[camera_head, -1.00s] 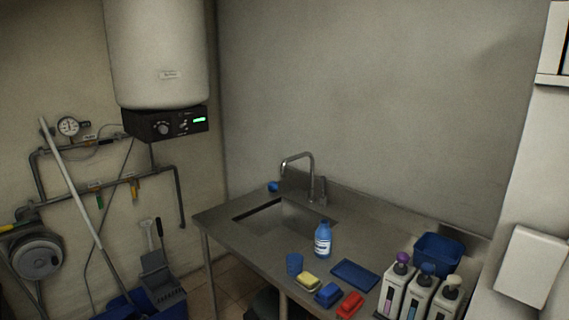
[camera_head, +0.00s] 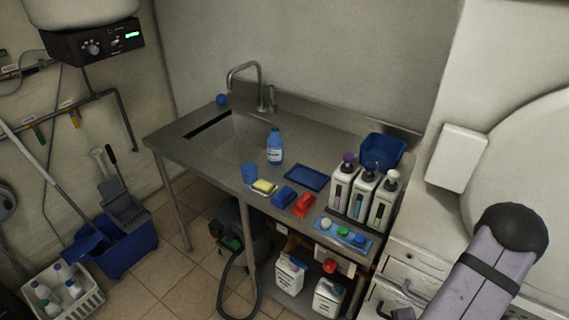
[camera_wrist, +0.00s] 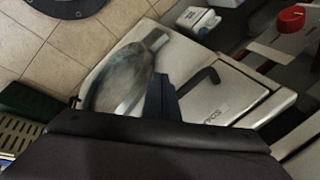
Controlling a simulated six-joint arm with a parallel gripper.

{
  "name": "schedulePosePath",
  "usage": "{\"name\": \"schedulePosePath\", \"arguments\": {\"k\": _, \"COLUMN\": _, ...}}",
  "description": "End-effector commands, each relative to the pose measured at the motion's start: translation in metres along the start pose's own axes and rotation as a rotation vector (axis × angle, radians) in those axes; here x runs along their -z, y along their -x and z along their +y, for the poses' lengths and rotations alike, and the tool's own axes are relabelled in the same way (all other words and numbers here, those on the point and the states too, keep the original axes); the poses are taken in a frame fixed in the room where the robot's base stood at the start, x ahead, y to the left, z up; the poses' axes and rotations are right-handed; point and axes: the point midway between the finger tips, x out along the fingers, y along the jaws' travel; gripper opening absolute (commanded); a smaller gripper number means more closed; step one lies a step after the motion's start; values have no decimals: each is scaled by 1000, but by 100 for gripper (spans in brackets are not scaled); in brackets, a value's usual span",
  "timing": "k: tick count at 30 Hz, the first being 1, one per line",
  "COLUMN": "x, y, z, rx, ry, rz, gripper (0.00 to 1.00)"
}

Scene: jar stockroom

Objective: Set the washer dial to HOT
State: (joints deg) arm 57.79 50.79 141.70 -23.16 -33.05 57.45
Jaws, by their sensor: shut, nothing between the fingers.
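No dial that I can surely call the washer's shows in either view, and no HOT mark can be read. In the wrist view, my gripper (camera_wrist: 162,97) shows as dark, narrow fingers held together, with nothing between them. Beyond it is a pale appliance or cabinet front (camera_wrist: 228,92) with a dark bar handle (camera_wrist: 199,80) and small lettering, seen at a tilt. I cannot tell whether it is the washer. In the head view, a pale front (camera_head: 418,262) stands at the lower right, partly hidden by my arm. My gripper is outside that view.
A steel sink table (camera_head: 228,190) holds a blue bottle (camera_head: 275,150), dispensers and small items. A red knob or cap (camera_head: 330,265) shows below it, and a red knob (camera_wrist: 291,18) in the wrist view. A dark control panel (camera_head: 95,42) is at upper left. Tiled floor (camera_head: 190,285) is partly clear.

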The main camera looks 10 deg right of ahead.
Motion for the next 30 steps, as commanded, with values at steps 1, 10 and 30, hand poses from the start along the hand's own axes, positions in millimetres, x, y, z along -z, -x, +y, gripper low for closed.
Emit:
{"name": "schedulePosePath", "arguments": {"k": 1, "x": 3, "y": -1, "z": 7, "rx": 19, "ry": -70, "rz": 6, "gripper": 0}}
{"name": "schedulePosePath", "arguments": {"k": 10, "x": 18, "y": -8, "z": 31, "rx": 182, "ry": -475, "rz": 57, "gripper": 0}}
{"name": "schedulePosePath", "arguments": {"k": 30, "x": 53, "y": 50, "z": 85, "rx": 837, "ry": -1588, "rz": 208, "gripper": 0}}
